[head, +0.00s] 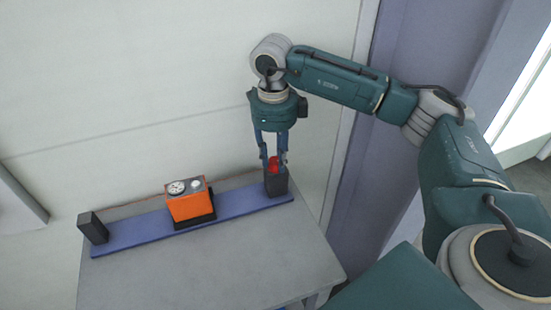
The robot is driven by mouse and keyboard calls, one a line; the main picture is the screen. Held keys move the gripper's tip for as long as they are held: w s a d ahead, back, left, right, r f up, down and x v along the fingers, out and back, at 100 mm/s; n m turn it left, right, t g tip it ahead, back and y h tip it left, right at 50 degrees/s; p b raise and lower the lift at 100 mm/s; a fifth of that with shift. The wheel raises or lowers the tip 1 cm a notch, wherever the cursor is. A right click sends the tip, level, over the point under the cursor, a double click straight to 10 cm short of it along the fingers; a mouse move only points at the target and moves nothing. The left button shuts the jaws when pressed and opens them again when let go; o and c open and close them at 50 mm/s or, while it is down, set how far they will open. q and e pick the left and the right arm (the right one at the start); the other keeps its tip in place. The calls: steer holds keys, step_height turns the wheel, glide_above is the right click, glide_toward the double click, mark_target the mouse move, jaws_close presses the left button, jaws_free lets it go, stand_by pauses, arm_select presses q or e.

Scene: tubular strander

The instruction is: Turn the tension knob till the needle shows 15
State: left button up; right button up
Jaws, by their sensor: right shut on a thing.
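My right gripper (273,160) points down and is shut on a red knob (273,167). The knob sits on top of a dark block (276,185) at the right end of a blue rail (240,200). An orange box (189,206) on a dark base stands near the middle of the rail. On its top is a small round white dial (177,187), with a second small pale round part beside it. The needle is too small to read. My left gripper is not in view.
A second dark block (93,228) stands at the rail's left end. The rail lies along the back of a grey table (215,265), close to the pale wall (150,90). The front of the table is clear. A purple-grey column (385,120) rises to the right.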

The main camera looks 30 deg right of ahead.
mark_target(275, 162)
steer(key=shift+m, duration=1.1)
steer(key=o, duration=1.1)
steer(key=shift+o, duration=0.2)
step_height(275, 162, up, 12)
steer(key=shift+a, duration=0.2)
steer(key=shift+s, duration=0.1)
